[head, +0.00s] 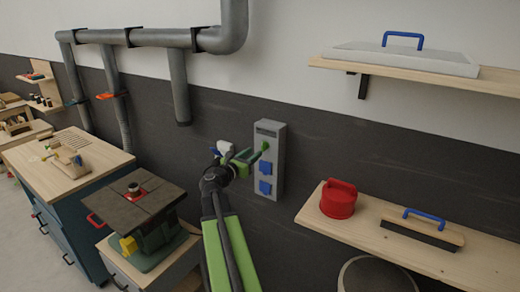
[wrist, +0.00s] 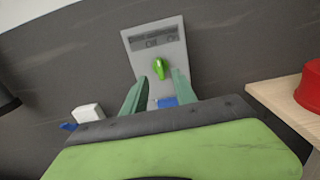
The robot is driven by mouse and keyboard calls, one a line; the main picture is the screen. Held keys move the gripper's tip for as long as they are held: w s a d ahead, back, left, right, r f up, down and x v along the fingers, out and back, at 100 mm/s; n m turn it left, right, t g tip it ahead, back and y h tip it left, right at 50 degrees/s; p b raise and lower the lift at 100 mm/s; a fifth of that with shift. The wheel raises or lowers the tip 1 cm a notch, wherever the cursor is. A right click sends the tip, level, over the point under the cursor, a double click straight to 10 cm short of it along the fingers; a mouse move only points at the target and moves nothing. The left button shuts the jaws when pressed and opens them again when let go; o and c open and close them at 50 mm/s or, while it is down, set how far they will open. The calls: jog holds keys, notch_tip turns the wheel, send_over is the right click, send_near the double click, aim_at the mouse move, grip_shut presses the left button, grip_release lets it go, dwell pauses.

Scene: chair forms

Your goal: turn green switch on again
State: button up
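The green switch (wrist: 160,68) is a small bright green knob on the upper part of a grey wall box (wrist: 170,48). In the wrist view it looks slightly tilted from upright; the lettering above it is too blurred to read surely. In the head view the box (head: 271,130) hangs on the dark wall band, and the switch (head: 265,146) is partly behind my gripper (head: 250,154). In the wrist view my gripper (wrist: 160,82) is open, its two grey-green fingers apart, tips just below and either side of the switch. I cannot tell whether they touch it.
Blue covers (head: 265,187) sit lower on the box. A white fitting (head: 224,147) is left of it. A wooden shelf (head: 455,262) with a red canister (head: 338,199) juts out at right. A machine (head: 138,215) and workbench (head: 45,175) stand at left.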

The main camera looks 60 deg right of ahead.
aim_at(262, 147)
jog(key=d, duration=0.6)
jog(key=shift+c, duration=0.2)
grip_shut()
